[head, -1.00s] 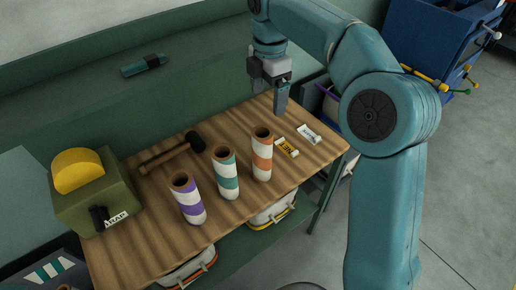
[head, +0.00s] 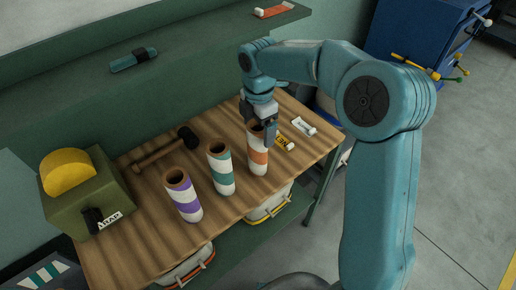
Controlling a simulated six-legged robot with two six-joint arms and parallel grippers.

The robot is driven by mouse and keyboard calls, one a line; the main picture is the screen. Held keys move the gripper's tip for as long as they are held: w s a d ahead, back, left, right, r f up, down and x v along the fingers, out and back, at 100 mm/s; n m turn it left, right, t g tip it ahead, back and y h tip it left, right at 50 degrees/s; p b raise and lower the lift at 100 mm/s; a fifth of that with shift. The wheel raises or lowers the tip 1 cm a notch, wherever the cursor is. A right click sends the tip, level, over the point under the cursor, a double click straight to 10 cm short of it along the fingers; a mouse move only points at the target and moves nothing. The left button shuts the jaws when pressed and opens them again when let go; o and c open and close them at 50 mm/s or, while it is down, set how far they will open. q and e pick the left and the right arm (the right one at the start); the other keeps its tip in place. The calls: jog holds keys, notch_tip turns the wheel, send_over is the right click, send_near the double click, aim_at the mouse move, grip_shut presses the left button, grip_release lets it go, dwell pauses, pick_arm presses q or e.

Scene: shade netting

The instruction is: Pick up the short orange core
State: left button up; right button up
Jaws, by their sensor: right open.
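The orange-and-white striped core (head: 257,158) stands upright on the wooden bench, right of the other two cores. My right gripper (head: 260,132) is open and points down at the top of this core, with one finger in front of its rim on the right. The gripper hides part of the core's top, and I cannot tell whether it touches. A teal-striped core (head: 221,172) and a purple-striped core (head: 184,200) stand in a row to the left. My left gripper is not in view.
A mallet (head: 164,151) lies behind the cores. A green box with a yellow dome (head: 88,205) stands at the bench's left end.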

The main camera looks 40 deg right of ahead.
aim_at(258, 150)
jog(key=f, duration=0.3)
jog(key=shift+w+a, duration=0.1)
jog(key=shift+w, duration=0.1)
jog(key=shift+s+r, duration=0.15)
jog(key=shift+s, duration=0.05)
jog(key=shift+w, duration=0.2)
jog(key=c, duration=1.6)
